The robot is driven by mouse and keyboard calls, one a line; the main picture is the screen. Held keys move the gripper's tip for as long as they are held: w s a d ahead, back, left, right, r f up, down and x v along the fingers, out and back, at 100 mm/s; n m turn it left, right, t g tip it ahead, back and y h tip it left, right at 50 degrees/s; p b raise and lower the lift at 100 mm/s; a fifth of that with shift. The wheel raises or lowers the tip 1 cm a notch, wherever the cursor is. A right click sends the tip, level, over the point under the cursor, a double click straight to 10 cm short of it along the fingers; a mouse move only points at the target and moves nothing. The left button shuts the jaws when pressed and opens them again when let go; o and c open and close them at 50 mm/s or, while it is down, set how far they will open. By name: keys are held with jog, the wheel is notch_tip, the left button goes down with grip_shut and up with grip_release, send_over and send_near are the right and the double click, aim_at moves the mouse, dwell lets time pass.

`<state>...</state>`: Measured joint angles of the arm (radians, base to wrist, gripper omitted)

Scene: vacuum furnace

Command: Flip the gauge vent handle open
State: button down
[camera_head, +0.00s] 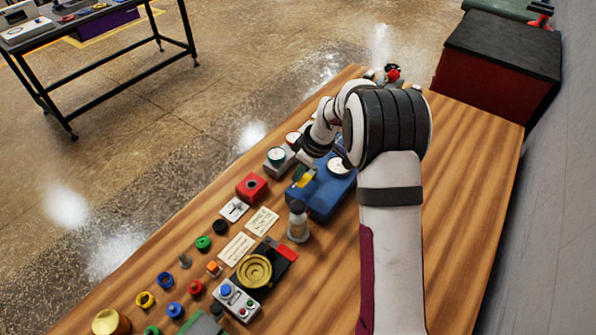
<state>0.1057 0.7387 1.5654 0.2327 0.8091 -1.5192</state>
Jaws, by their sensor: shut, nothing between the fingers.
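A blue unit (325,199) stands on the wooden bench with a white round dial (339,166) on top. A small yellow handle-like part (307,178) shows at its upper left; I cannot tell for sure whether it is the gauge vent handle, or how it is turned. My gripper (304,166) is shut and empty, pointing down just above the yellow part. Contact between them cannot be made out. My wrist and arm hide part of the far side of the unit.
Gauges with round dials (276,156) stand left of the unit. A red box with a dark button (252,187), a grey-capped bottle (298,222), white cards (262,221) and a yellow round part (254,270) lie nearer. The bench's right side (465,200) is clear.

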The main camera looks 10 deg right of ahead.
jog(key=shift+s+d+n, duration=0.1)
jog(key=shift+n, duration=0.2)
jog(key=n, duration=0.2)
jog(key=s+d+n+g, duration=0.1)
jog(key=n, duration=0.1)
jog(key=shift+s+d+y, duration=0.2)
jog(key=shift+y, duration=0.1)
jog(key=n, duration=0.1)
jog(key=d+n+g, duration=0.1)
jog(key=n, duration=0.1)
jog(key=shift+s+d+n, duration=0.25)
jog(key=shift+s+n, duration=0.05)
jog(key=shift+s, duration=0.05)
jog(key=shift+s+d, duration=0.15)
jog(key=shift+d, duration=0.9)
jog(key=shift+w+d+g, duration=0.2)
jog(key=shift+d+g, duration=0.1)
jog(key=shift+d, duration=0.6)
jog(key=shift+w+d, duration=0.15)
jog(key=shift+d, duration=0.2)
